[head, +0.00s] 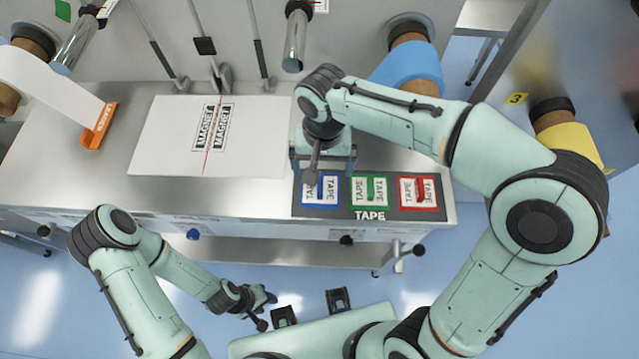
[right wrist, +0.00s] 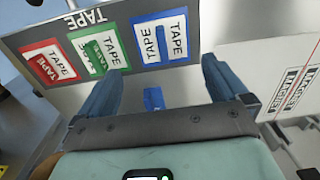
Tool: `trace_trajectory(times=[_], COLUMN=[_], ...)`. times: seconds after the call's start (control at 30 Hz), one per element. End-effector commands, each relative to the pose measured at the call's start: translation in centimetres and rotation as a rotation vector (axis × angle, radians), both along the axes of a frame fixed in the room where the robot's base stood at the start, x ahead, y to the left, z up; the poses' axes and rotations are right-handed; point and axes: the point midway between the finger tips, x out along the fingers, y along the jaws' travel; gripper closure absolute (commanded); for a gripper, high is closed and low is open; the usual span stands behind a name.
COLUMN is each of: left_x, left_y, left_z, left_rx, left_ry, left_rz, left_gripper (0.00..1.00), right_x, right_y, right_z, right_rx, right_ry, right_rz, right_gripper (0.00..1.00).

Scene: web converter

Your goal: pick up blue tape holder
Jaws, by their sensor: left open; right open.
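A small blue piece (right wrist: 153,98), which looks like the blue tape holder, shows between the fingers of my right gripper (right wrist: 162,75) in the right wrist view. In the head view, my right gripper (head: 323,166) hangs over the bench at the back edge of the tape panel, above the blue-framed TAPE label (head: 320,191). It is open, and the arm hides whatever is under it there. I cannot tell whether the fingers touch the blue piece. My left gripper (head: 264,300) is open and empty, low in front of the bench.
An orange tape holder (head: 98,127) stands at the bench's left under a white web. A white MAGNET sheet (head: 215,135) lies left of my right gripper. Green (head: 370,191) and red (head: 418,193) TAPE labels sit to the right. A metal roller (head: 296,40) and a blue roll (head: 410,66) stick out behind.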

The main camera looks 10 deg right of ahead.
Motion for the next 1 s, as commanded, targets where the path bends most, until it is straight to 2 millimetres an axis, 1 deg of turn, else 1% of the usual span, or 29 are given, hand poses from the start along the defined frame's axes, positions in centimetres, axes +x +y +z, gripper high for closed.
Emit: trace_trajectory(times=[0.03,0.1,0.37,0.63,0.73,0.97,1.0], left_x=[-0.2,-0.2,-0.3,-0.4,-0.4,-0.4,-0.4], left_y=[0.0,0.0,0.0,0.0,0.0,0.0,0.0], left_z=[-0.3,-0.4,-0.5,-0.7,-0.7,-0.7,-0.7], left_rx=[0.0,0.0,0.0,0.0,0.0,0.0,0.0], left_ry=[0.002,0.003,0.003,0.003,0.004,0.003,0.004], left_rz=[0.0,0.0,0.0,0.0,0.0,0.0,0.0], left_gripper=[0.57,0.57,0.57,0.57,0.57,0.57,0.57], right_x=[-0.1,-0.1,0.0,-0.2,-0.1,-0.1,-0.1], right_y=[0.0,0.0,0.1,0.4,0.4,0.4,0.4], right_z=[-1.2,-2.2,-4.1,-8.0,-8.6,-8.6,-8.6], right_rx=[-0.002,-0.002,-0.001,0.0,0.001,0.001,0.001], right_ry=[0.006,0.005,0.002,0.003,0.002,0.0,0.0], right_rz=[0.0,0.0,-0.001,-0.001,-0.001,-0.001,0.0], right_gripper=[0.0,0.0,0.0,0.0,0.0,0.0,0.13])
